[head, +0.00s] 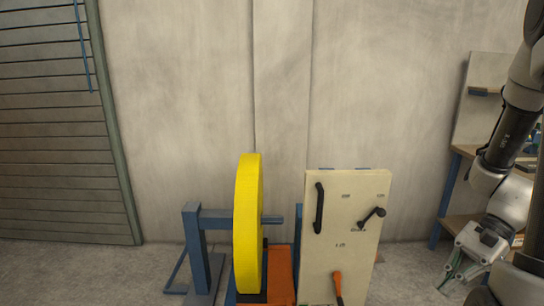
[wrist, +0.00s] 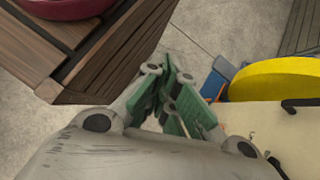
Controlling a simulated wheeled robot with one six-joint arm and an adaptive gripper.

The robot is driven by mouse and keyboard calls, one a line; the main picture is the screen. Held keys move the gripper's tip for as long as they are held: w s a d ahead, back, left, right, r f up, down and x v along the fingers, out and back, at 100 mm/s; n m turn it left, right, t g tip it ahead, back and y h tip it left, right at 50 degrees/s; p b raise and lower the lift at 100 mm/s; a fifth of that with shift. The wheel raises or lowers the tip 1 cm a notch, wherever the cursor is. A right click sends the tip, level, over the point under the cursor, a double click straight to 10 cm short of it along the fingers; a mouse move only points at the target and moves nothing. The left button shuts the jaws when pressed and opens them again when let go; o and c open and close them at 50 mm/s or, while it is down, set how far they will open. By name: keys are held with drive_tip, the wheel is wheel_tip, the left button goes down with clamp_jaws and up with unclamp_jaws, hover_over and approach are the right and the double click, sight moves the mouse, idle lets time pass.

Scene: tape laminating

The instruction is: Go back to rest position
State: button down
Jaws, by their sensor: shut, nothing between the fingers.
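My gripper (head: 454,272) hangs at the lower right of the head view, pointing down, to the right of the pale panel and apart from it. In the wrist view its green-padded fingers (wrist: 172,90) are close together with nothing between them. A big yellow tape roll (head: 247,225) stands upright on a blue stand (head: 196,240), left of the panel. The roll also shows at the right of the wrist view (wrist: 275,82). The pale panel (head: 340,262) has a black handle, a small crank and an orange lever.
An orange base (head: 281,275) sits between roll and panel. A wooden workbench (head: 468,151) stands at the right, behind my arm. A brown slatted surface (wrist: 100,62) with a dark red round object (wrist: 65,7) is close to my gripper. A slatted shutter (head: 60,140) is at left.

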wheel_tip(320, 180, up, 20)
drive_tip(key=s+n+t+h, duration=0.1)
drive_tip(key=n+t+h, duration=0.6)
drive_tip(key=n, duration=0.6)
drive_tip(key=shift+s+a+f+h, duration=0.2)
drive_tip(key=shift+a+f+h, duration=0.05)
drive_tip(key=shift+a+h, duration=0.25)
